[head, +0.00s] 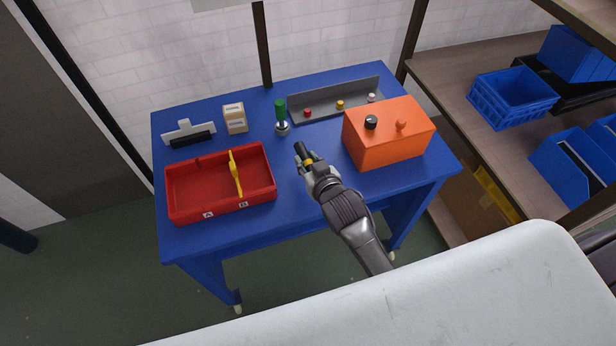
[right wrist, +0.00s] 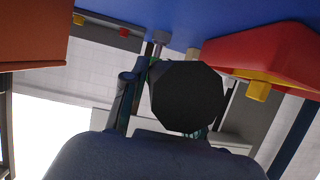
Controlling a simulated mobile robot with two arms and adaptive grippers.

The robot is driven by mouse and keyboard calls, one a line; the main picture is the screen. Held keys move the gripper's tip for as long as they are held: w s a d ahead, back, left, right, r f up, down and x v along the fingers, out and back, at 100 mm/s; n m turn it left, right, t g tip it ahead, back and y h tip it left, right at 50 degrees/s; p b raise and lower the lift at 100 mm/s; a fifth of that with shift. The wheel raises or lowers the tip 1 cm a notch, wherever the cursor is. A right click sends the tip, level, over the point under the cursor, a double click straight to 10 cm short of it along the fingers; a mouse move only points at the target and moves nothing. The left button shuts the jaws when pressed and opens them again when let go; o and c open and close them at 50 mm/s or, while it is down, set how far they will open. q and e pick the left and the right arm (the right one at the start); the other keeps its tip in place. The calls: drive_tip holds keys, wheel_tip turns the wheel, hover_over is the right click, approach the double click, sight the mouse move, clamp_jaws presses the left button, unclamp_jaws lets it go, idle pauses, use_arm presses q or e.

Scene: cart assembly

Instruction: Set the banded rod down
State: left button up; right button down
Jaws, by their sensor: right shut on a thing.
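The banded rod (head: 301,148) is black with a yellow band near my fingers. My right gripper (head: 310,165) is shut on it, over the blue table (head: 250,226) between the red tray and the orange box. The rod's free part points away from my arm, toward the back left. In the right wrist view the rod's dark, many-sided end (right wrist: 187,97) faces the camera and hides most of the fingers. I cannot tell whether the rod touches the table. My left gripper is not in view.
A red tray (head: 190,212) with a yellow divider (head: 236,172) stands left, an orange box (head: 385,150) with two knobs right. Behind are a green-handled tool (head: 280,111), small boxes (head: 235,118) and a grey rack (head: 330,113) with coloured knobs. The front middle of the table is bare.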

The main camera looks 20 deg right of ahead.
wheel_tip(320, 180, down, 5)
drive_tip(key=shift+f, duration=0.15)
drive_tip(key=shift+f+p, duration=0.3)
drive_tip(key=shift+p, duration=0.05)
drive_tip(key=shift+f, duration=0.15)
drive_tip(key=shift+f, duration=0.2)
drive_tip(key=c, duration=0.9)
unclamp_jaws()
drive_tip(key=shift+f+b, duration=0.1)
drive_tip(key=shift+b, duration=0.35)
drive_tip(key=b+v, duration=0.1)
drive_tip(key=v, duration=1.3)
